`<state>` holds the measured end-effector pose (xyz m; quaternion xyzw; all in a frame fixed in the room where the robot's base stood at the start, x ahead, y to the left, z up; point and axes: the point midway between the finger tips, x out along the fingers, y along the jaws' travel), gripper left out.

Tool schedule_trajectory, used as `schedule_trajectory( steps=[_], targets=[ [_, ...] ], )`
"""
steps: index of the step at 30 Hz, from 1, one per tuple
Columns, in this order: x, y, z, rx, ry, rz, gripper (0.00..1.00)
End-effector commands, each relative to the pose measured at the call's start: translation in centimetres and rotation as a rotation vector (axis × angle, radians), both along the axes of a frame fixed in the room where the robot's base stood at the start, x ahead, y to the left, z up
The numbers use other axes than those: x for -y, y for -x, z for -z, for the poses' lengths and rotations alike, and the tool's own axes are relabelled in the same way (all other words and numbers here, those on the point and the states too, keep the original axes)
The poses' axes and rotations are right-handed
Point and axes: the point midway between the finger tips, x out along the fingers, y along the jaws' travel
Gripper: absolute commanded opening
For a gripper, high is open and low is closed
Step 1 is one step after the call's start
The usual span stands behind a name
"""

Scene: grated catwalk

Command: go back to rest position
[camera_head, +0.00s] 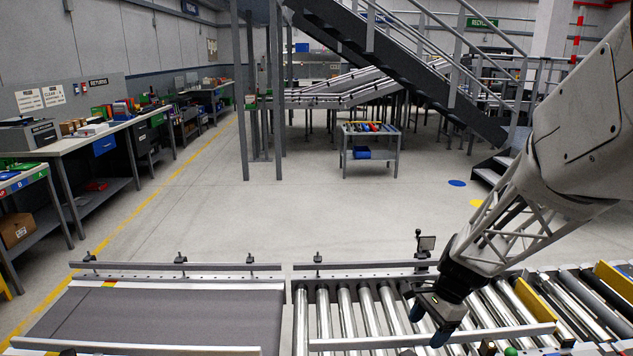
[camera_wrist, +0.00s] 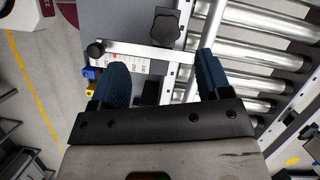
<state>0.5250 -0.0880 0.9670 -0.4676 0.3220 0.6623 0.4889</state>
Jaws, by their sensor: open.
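My gripper (camera_head: 429,325) is at the lower right of the head view, low over the roller conveyor (camera_head: 345,312) and near its front rail. In the wrist view my gripper (camera_wrist: 160,82) shows two blue fingertips spread apart, with nothing held between them. Past the fingers, the wrist view shows a conveyor side rail, a dark clamp knob (camera_wrist: 165,27) and metal rollers (camera_wrist: 265,55). I cannot tell from these views how far the fingertips are above the rail.
A grey belt conveyor (camera_head: 160,315) lies left of the rollers, with raised rails along both. Beyond are open floor, a small cart (camera_head: 370,150), a staircase (camera_head: 420,70) and workbenches (camera_head: 110,125) along the left wall.

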Motion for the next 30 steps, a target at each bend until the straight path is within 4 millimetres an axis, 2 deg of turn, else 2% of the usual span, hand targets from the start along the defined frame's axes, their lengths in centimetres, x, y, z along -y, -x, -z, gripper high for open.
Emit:
schedule_trajectory(
  steps=[5, 15, 24, 30],
  targets=[
    [-1.5, 1.8, -2.9, 0.066, 0.036, -0.127, 0.71],
    [-4.5, 6.9, -8.8, 0.211, 0.131, -0.446, 0.71],
    [-6.6, 12.0, -12.9, 0.328, 0.225, -0.726, 0.71],
    [-7.6, 15.6, -14.9, 0.397, 0.293, -0.910, 0.71]
  ],
)
